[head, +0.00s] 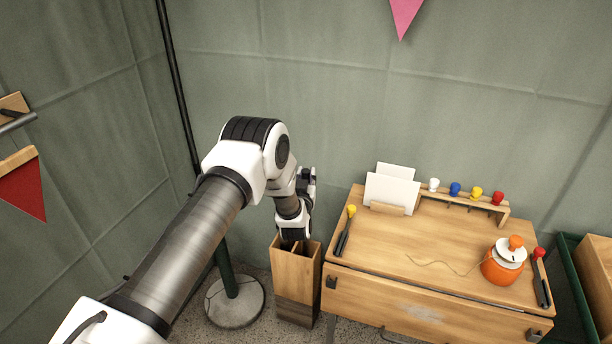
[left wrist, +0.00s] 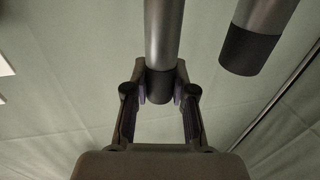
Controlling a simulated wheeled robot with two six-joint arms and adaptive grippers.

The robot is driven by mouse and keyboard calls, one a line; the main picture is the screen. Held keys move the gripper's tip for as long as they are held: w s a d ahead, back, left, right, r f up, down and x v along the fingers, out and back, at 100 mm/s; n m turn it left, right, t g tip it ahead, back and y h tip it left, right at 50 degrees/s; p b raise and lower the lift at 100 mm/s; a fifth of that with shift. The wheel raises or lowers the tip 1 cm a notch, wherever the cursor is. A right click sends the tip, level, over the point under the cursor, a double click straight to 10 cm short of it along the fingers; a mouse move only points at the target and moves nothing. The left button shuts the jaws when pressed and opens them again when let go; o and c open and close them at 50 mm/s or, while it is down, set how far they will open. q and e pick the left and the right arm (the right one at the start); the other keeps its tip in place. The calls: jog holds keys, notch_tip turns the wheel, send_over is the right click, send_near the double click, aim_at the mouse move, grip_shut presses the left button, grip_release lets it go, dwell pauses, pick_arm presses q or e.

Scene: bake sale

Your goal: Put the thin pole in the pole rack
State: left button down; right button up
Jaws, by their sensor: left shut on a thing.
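My left gripper (head: 308,182) is above the wooden pole rack in the head view. In the left wrist view the same gripper (left wrist: 160,98) is shut on a grey pole (left wrist: 163,32) with a black end; I take it for the thin pole. I cannot make out this pole in the head view. A second, thicker-looking grey tube (left wrist: 262,25) with a black end hangs to its right, apart from the fingers. The pole rack (head: 293,278) is a tall, open-topped wooden box with a divider, standing on the floor; my wrist partly covers its top. My right gripper is not in view.
A wooden desk (head: 440,240) stands right of the rack, with white cards (head: 391,193), coloured knobs and an orange pot (head: 502,268). A dark upright post on a round base (head: 235,303) stands left of the rack. A green crate (head: 566,262) is far right.

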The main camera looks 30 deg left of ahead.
pick_arm(q)
jog(key=c, duration=0.9)
grip_release()
jog(key=v, duration=1.2)
jog(key=shift+d, duration=0.1)
jog(key=shift+f, duration=0.1)
